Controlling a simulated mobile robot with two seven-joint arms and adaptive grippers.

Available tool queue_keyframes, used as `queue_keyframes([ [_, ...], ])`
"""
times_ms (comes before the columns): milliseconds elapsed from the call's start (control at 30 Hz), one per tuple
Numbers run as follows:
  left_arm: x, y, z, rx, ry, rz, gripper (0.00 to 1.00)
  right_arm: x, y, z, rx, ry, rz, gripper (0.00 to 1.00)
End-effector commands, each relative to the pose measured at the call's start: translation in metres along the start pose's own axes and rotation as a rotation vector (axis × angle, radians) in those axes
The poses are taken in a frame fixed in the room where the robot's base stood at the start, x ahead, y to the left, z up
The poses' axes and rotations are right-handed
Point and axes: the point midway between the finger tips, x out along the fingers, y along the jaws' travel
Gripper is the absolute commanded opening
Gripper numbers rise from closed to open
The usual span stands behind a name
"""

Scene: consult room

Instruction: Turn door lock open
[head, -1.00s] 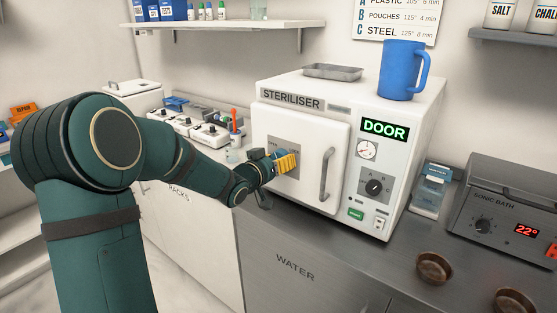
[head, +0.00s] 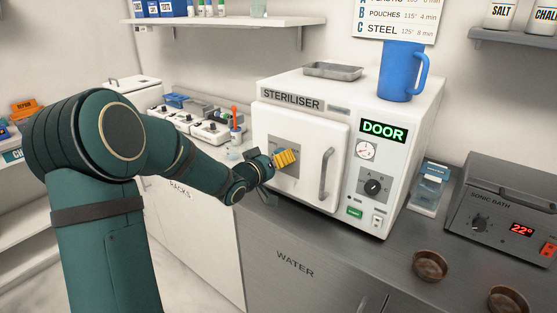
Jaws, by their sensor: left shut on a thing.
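The white steriliser (head: 400,205) stands on the counter with its door (head: 310,130) closed. A grey plate (head: 284,142) is set in the left part of the door. A display (head: 383,130) on the right panel reads DOOR in green. My right gripper does not show.
A blue jug (head: 401,72) and a metal tray (head: 333,70) stand on top of the steriliser. A sonic bath (head: 500,210) and brown bowls (head: 430,265) are at the right.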

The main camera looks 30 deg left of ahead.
Motion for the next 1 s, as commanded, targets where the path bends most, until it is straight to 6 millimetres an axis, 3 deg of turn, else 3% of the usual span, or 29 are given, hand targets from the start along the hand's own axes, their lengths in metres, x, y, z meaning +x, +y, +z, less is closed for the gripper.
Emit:
queue_keyframes([
  [100, 0.001, 0.002, 0.002, -0.001, -0.004, 0.003, 0.18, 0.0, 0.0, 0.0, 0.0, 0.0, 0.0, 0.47],
  [133, 0.001, 0.002, 0.002, -0.001, -0.004, 0.003, 0.67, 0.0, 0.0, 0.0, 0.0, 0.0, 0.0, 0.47],
  [200, 0.001, 0.001, 0.002, -0.001, -0.003, 0.003, 0.9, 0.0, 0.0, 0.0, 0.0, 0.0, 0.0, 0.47],
  [633, -0.007, 0.0, 0.0, 0.0, 0.0, 0.0, 0.9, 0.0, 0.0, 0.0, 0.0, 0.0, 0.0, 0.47],
  [1000, -0.076, 0.0, -0.001, 0.001, 0.001, -0.001, 0.9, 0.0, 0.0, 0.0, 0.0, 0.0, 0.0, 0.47],
])
